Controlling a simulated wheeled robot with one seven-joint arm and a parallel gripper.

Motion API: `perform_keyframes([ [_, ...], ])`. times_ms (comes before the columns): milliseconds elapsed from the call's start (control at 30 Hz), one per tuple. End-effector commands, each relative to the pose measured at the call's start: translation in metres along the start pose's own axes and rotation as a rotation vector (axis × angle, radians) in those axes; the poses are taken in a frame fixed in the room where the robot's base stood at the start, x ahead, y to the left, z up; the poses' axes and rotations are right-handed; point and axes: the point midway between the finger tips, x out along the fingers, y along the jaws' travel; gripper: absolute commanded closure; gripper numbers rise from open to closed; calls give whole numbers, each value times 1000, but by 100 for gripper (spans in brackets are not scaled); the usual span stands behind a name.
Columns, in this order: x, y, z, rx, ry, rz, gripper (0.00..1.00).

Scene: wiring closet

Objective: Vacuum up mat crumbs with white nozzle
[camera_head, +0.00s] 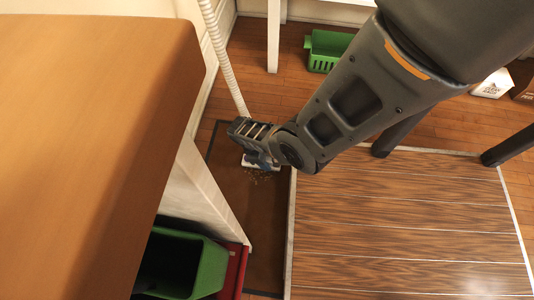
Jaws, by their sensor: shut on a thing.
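The white nozzle (249,161) is low over the dark brown mat (248,215), near its far end. Its pale ribbed hose (223,58) runs up to the top left. Small crumbs (262,177) lie on the mat just below the nozzle. My gripper (257,146) is above the nozzle and shut on it; my arm hides the fingertips and much of the nozzle. I cannot tell whether the nozzle touches the mat.
A wooden table (80,110) fills the left. A green bin (207,268) stands below it beside the mat. A slatted wooden platform (400,225) borders the mat on the right. A green basket (324,50) and a white box (492,84) stand on the floor behind.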

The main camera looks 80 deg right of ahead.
Motion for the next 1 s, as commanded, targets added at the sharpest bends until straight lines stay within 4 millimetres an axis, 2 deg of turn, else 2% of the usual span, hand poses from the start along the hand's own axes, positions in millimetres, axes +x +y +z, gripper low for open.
perform_keyframes([
  [267, -1, -9, 0, -1, 1, 1, 98],
  [700, 2, -36, -2, -1, 1, -1, 98],
  [1000, 3, -25, -1, 3, 1, -1, 98],
])
